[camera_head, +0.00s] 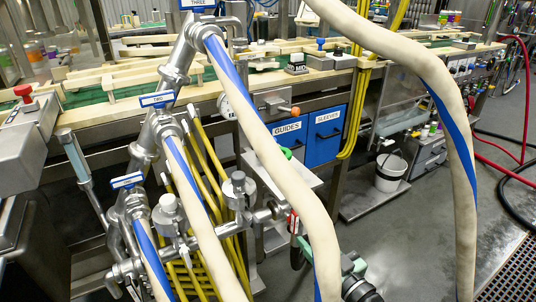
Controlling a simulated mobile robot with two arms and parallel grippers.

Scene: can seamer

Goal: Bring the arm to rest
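I cannot make out my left gripper anywhere in the head view. A dark rounded part with green and grey sections (357,284) shows at the bottom edge, right of the middle. It may belong to my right gripper or wrist, but I cannot tell for sure. No fingertips are clear there, and nothing is seen held. A thick cream hose with a blue stripe (290,180) passes just left of this part and may hide some of it.
Valves and striped hoses stand close in front, with another hose (447,100) at right. Behind are a long workbench (215,90), blue drawers (324,135), a white bucket (390,172) and yellow hoses (360,100). A grey box with a red button (25,145) is at left.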

